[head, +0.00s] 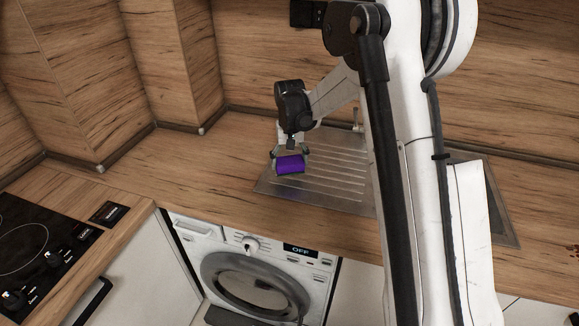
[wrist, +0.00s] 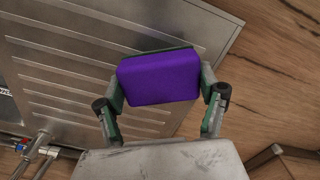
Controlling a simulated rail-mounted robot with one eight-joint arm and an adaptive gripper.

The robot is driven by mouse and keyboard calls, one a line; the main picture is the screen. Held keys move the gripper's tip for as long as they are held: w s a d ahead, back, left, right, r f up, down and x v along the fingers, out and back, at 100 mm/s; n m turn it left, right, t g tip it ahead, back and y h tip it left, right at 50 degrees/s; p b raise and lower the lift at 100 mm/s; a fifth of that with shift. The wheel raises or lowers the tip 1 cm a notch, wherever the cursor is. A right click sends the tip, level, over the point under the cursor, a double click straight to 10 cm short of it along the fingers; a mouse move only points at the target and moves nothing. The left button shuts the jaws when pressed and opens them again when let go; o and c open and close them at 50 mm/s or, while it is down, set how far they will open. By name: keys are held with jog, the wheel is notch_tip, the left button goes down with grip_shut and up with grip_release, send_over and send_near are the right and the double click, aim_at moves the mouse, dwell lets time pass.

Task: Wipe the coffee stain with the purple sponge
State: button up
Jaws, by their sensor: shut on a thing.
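The purple sponge (head: 290,165) is between the fingers of my gripper (head: 289,154) in the head view, over the left part of the ribbed metal drainboard. In the wrist view the sponge (wrist: 160,78) has a finger of my gripper (wrist: 163,88) on each side, and a dark layer shows along its far edge. The gripper is shut on it. Whether the sponge touches the drainboard cannot be told. Small dark brown marks (head: 573,248) show on the wooden counter at the far right edge of the head view, cut off by the frame; they look like the coffee stain.
The metal sink unit (head: 333,192) is set in the wooden counter, partly hidden by my arm. A tap (wrist: 38,146) shows in the wrist view. A black hob (head: 40,240) is at the left. A washing machine (head: 255,275) stands below. The counter left of the drainboard (head: 205,165) is clear.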

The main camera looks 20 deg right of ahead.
jog(key=shift+w+a+r, duration=0.1)
jog(key=shift+r, duration=0.35)
jog(key=shift+r+p, duration=0.75)
jog(key=shift+r, duration=1.1)
